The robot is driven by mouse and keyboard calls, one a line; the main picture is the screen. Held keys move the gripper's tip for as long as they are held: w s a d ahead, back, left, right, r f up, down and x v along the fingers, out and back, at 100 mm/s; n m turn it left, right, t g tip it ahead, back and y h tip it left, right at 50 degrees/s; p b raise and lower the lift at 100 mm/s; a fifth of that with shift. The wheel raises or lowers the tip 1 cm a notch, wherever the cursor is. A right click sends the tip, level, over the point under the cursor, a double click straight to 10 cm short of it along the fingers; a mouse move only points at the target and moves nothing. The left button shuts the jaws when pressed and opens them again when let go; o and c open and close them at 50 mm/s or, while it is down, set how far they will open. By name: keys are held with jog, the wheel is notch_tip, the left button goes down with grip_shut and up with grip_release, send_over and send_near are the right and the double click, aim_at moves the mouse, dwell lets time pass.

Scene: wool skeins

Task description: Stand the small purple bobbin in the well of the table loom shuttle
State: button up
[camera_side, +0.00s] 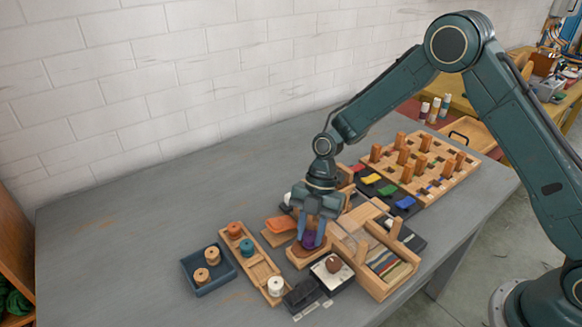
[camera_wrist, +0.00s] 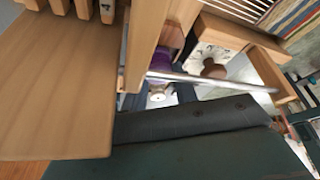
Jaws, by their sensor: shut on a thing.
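The purple bobbin (camera_side: 312,240) is between the fingers of my gripper (camera_side: 313,232) in the side view, and the gripper is shut on it. The bobbin looks upright, low over a small wooden piece (camera_side: 300,257) that may be the shuttle. The fingers hide much of the bobbin, and I cannot tell whether it touches the wood or sits in a well. In the wrist view, part of the purple bobbin (camera_wrist: 163,60) shows behind wooden parts. The table loom (camera_side: 385,262) with striped cloth stands just right of my gripper.
A wooden rack (camera_side: 257,265) with orange, teal and white spools and a blue tray (camera_side: 207,278) with tan spools lie left. A pegged board (camera_side: 435,165) stands at the back right. The table's left is clear.

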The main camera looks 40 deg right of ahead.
jog(key=shift+f, duration=0.1)
dwell(0.3)
jog(key=o, duration=1.4)
jog(key=shift+d, duration=0.1)
jog(key=shift+r, duration=3.75)
